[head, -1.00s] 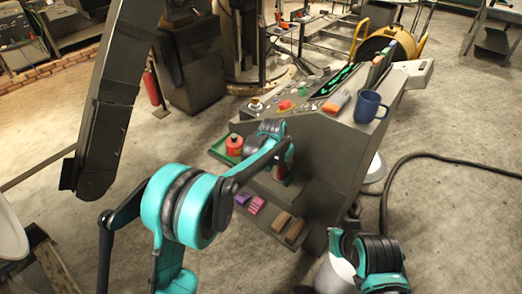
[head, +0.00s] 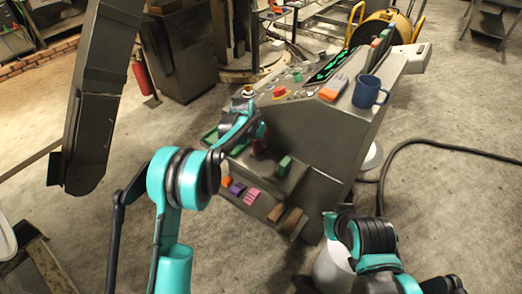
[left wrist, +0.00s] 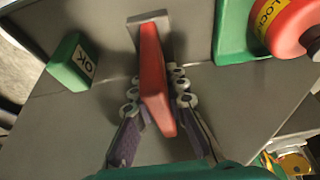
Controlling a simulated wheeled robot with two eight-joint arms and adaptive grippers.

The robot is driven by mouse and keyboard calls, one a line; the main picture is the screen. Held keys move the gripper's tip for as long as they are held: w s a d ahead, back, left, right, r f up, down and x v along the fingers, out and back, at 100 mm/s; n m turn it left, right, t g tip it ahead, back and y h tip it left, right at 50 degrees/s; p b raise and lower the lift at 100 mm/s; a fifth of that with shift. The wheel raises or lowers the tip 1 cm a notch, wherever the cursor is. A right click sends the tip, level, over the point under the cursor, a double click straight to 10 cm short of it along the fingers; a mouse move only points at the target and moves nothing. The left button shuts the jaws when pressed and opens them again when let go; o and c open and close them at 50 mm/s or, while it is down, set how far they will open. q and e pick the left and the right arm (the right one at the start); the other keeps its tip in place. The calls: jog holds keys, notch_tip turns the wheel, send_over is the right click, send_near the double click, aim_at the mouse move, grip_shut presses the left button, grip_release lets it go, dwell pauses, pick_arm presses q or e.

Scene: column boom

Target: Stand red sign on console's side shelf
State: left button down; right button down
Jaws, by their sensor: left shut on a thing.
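The red sign (left wrist: 153,75), a thin red plate with a grey foot, is between the fingers of my left gripper (left wrist: 157,92) in the left wrist view. The gripper is shut on it. In the head view my left gripper (head: 260,140) is at the console's side shelf (head: 282,183), and only a little dark red of the sign shows. I cannot tell whether the sign's foot touches the shelf. A green OK block (left wrist: 72,62) stands to the sign's left in the left wrist view; it also shows on the shelf in the head view (head: 284,165). My right gripper's fingers are not visible.
A red lockout item (left wrist: 288,22) on a green tray (left wrist: 233,35) is right of the sign. A lower shelf holds purple, pink and brown blocks (head: 276,212). A blue mug (head: 368,92) stands on the console's top. A black hose (head: 430,150) lies on the floor.

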aim_at(262, 149)
pick_arm(q)
jog(key=shift+f+b, duration=0.65)
jog(key=shift+f, duration=1.2)
jog(key=shift+f, duration=0.1)
jog(key=c, duration=1.5)
grip_release()
jog(key=shift+c, duration=0.2)
